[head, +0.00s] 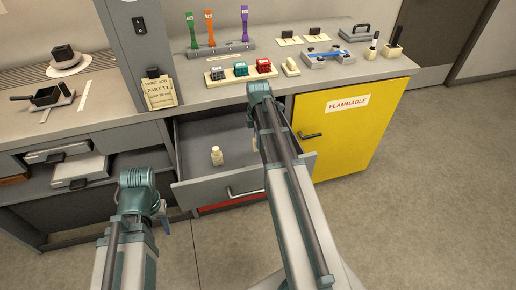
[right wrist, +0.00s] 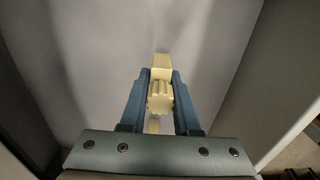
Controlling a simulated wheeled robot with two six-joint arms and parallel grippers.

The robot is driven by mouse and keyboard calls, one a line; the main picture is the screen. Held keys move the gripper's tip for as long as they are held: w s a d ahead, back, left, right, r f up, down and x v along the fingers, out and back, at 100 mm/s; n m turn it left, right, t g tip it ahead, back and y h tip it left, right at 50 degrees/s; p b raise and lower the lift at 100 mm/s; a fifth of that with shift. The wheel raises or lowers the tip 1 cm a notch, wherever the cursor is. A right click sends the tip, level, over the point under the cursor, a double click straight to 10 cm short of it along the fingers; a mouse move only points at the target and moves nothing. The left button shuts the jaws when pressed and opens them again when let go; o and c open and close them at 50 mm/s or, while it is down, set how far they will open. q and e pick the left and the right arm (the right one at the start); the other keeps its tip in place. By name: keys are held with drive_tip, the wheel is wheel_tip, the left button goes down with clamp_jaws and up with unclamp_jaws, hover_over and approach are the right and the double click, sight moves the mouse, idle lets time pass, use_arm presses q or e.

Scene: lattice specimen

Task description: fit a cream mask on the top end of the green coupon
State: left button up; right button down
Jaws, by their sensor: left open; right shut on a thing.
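The green coupon (head: 191,32) stands upright in a grey rack (head: 233,51) at the back of the counter, left of an orange and a purple coupon. Its top end looks uncovered. In the right wrist view my right gripper (right wrist: 161,78) is shut on a cream ridged piece (right wrist: 160,99), with a cream block showing just beyond it. I cannot tell for sure whether this piece is a mask. In the head view my right arm hides that hand at the drawer. A small cream bottle-like item (head: 217,156) stands in the drawer. My left gripper (head: 163,217) is open, low in front of the bench.
The open grey drawer (head: 205,190) juts out below the counter, beside the yellow cabinet (head: 345,130). A grey post (head: 141,60) stands left of the rack.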

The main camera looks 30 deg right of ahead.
drive_tip(key=shift+f+b, duration=1.2)
drive_tip(key=shift+f, duration=0.35)
drive_tip(key=shift+f, duration=0.25)
drive_tip(key=c, duration=0.6)
unclamp_jaws()
drive_tip(key=shift+r, duration=0.1)
drive_tip(key=shift+c, duration=0.2)
wheel_tip(320, 180, up, 12)
drive_tip(key=p, duration=1.2)
drive_tip(key=shift+r, duration=0.2)
